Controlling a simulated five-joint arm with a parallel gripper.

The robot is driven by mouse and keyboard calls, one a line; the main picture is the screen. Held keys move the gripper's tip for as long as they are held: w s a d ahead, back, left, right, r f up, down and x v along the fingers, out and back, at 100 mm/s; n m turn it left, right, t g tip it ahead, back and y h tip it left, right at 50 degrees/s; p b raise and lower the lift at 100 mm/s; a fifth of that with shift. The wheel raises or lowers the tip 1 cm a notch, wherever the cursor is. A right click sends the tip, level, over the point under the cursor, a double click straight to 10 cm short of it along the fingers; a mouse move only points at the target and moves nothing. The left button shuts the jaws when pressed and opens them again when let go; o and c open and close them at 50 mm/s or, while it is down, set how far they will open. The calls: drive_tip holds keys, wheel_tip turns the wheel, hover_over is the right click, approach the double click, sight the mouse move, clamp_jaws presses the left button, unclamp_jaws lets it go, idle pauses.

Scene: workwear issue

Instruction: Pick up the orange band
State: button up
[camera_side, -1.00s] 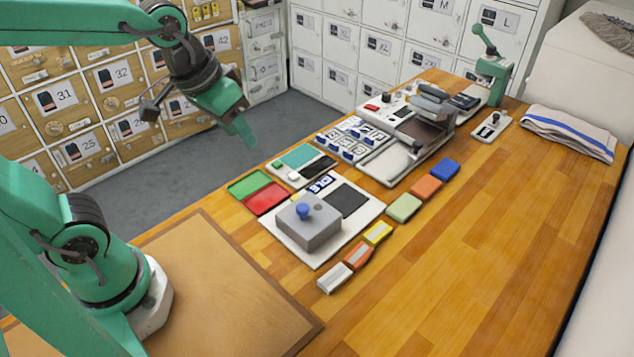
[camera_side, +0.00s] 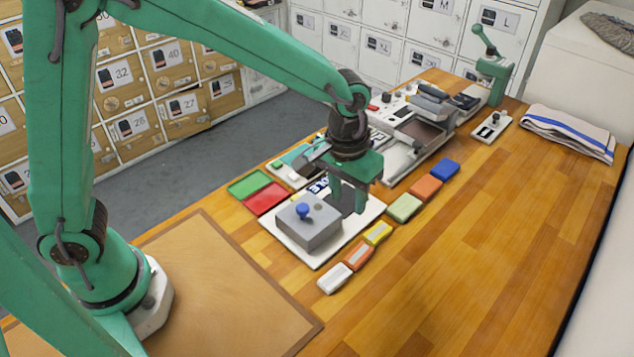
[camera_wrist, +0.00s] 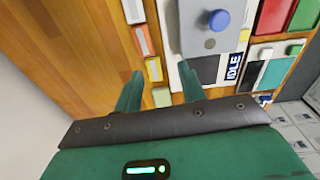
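An orange band (camera_side: 357,256) with a pale stripe lies on the wooden table, between a white band (camera_side: 334,278) and a yellow striped band (camera_side: 377,234). In the wrist view the orange band (camera_wrist: 143,41) lies beyond my fingertips. A second, plain orange piece (camera_side: 426,188) lies farther back, between a green piece (camera_side: 404,207) and a blue piece (camera_side: 445,169). My gripper (camera_side: 347,205) points down above the device with the blue knob, apart from the bands. In the wrist view its two fingers (camera_wrist: 160,70) are spread, with nothing held between them.
The grey box with a blue knob (camera_side: 303,212) stands on a white base left of the bands. Red (camera_side: 265,199) and green (camera_side: 248,183) trays lie farther left. A machine (camera_side: 415,135) stands behind. The table right of the bands is clear.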

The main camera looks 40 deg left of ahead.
hover_over(359, 253)
drive_tip(key=shift+g, duration=0.4)
wheel_tip(359, 253, down, 5)
drive_tip(key=shift+d+r, duration=0.1)
drive_tip(key=shift+d, duration=0.05)
drive_tip(key=shift+f, duration=1.3)
drive_tip(key=shift+f, duration=0.1)
drive_tip(key=shift+f, duration=2.5)
drive_tip(key=c, duration=0.7)
